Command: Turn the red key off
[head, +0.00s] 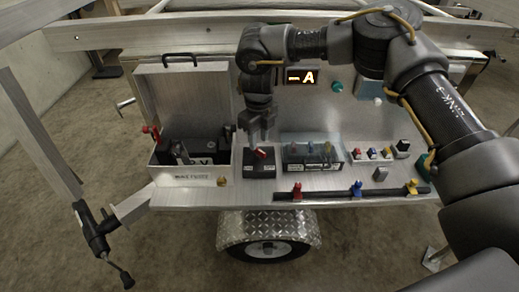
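The red key (261,153) sits on top of a small black box (259,170) on the aluminium trailer's shelf. My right gripper (258,139) points down just above and behind the red key, with its tips close to it. I cannot tell whether the tips touch the key or how far apart the fingers are. My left gripper is not in view.
An open metal box (192,174) with a black battery stands left of the key. A clear-covered switch box (312,155) stands close on the right. A rail with red, blue and yellow clips (357,188) runs along the front edge. A lit display (302,76) is behind.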

